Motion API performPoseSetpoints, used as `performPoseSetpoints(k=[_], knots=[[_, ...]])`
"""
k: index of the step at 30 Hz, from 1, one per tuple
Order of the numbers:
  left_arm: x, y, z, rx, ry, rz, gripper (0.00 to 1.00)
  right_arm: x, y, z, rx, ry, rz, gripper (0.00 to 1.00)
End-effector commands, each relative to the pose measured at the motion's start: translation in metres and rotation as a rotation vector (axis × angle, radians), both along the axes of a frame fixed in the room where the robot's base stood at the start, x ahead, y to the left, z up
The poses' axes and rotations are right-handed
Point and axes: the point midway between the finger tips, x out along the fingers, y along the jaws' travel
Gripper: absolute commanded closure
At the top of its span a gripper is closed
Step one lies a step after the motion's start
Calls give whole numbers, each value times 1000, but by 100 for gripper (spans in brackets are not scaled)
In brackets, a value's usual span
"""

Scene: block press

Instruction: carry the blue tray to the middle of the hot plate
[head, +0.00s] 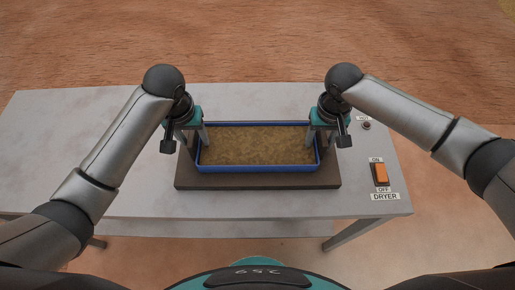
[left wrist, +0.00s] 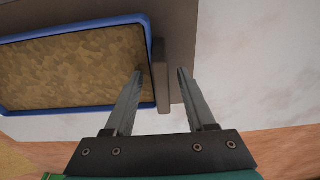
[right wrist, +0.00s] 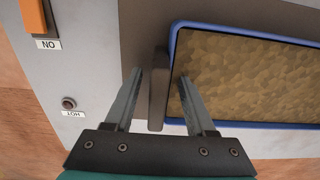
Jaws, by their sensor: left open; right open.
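The blue tray (head: 257,169), filled with brown granular material, lies flat on the dark hot plate (head: 257,182), about midway between its left and right edges. My left gripper (head: 195,140) is open at the tray's left end. In the left wrist view, its fingers (left wrist: 158,75) stand either side of a dark upright bar (left wrist: 161,85), with one finger over the tray's edge. My right gripper (head: 322,138) is open at the right end. In the right wrist view, its fingers (right wrist: 157,75) likewise straddle a dark bar (right wrist: 158,95). I cannot tell whether either gripper touches anything.
The grey table (head: 110,190) is bare to the left of the hot plate. At its right stand an orange dryer switch (head: 381,174), labelled ON and OFF, and a small round dark knob or lamp (head: 366,126) with a HOT label.

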Motion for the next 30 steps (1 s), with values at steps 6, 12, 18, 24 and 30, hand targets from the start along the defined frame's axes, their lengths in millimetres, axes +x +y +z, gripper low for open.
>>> performPoseSetpoints(k=[6,12,18,24,30], knots=[[-4,0,49,-2,-7,-1,45,0,0,0,0,0,0,45],[-8,1,83,3,-5,-2,45,0,0,0,0,0,0,45],[-11,0,95,2,-1,-1,45,0,0,1,0,-1,0,45],[-12,0,96,0,1,0,45,1,0,24,1,-4,1,45],[-12,0,95,0,1,0,45,1,0,69,1,-5,1,45]])
